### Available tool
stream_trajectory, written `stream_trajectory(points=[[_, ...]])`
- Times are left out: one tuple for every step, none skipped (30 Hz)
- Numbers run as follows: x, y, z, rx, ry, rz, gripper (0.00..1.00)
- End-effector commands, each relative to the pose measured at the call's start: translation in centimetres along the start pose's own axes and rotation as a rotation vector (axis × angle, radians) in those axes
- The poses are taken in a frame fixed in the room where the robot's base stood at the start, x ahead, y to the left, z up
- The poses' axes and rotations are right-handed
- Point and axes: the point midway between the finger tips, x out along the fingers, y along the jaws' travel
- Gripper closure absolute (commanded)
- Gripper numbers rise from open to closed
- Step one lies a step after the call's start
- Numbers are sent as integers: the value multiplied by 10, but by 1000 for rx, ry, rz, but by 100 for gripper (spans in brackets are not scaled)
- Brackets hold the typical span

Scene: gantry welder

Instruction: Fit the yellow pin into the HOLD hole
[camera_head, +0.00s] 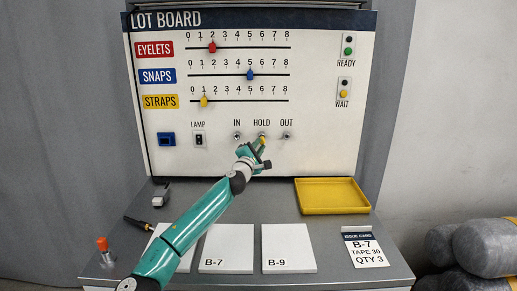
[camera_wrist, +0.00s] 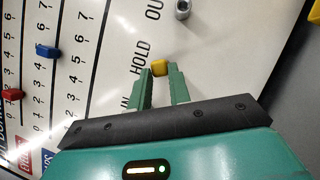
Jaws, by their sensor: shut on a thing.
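The yellow pin (camera_wrist: 159,67) sits between the fingertips of my gripper (camera_wrist: 159,72) in the wrist view. My gripper (camera_head: 261,145) is shut on it, at the board just under the HOLD label (camera_head: 262,121). The HOLD hole is hidden behind the pin and fingers. I cannot tell whether the pin's tip is inside the hole or only in front of it. The IN hole (camera_head: 237,136) and the OUT hole (camera_head: 286,136) lie on either side. The OUT hole's grey ring (camera_wrist: 183,9) also shows empty in the wrist view.
The lot board (camera_head: 325,100) stands upright behind the bench, with red, blue and yellow sliders above the holes. A yellow tray (camera_head: 333,209) lies at right on the bench. White cards B-7 (camera_head: 228,240) and B-9 (camera_head: 288,238) lie in front. A black-handled tool (camera_head: 137,223) is at left.

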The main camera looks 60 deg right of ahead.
Motion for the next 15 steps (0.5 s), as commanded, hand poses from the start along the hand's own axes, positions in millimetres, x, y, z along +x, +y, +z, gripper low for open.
stream_trajectory(points=[[1,0,0,0,-1,0,100],[2,0,0,0,-1,0,100],[3,0,-1,0,-1,0,100],[3,0,-1,0,-1,0,100],[4,0,-1,0,-1,0,100],[5,0,-2,0,-1,0,100],[5,0,-2,0,-1,0,100],[6,0,-3,0,0,0,100],[6,0,-3,0,0,0,77],[6,0,-3,0,0,0,71],[6,0,-3,0,0,0,65],[6,0,-3,0,0,0,57],[6,0,-3,0,0,0,55],[6,0,-3,0,0,0,55],[6,0,-3,0,0,0,55]])
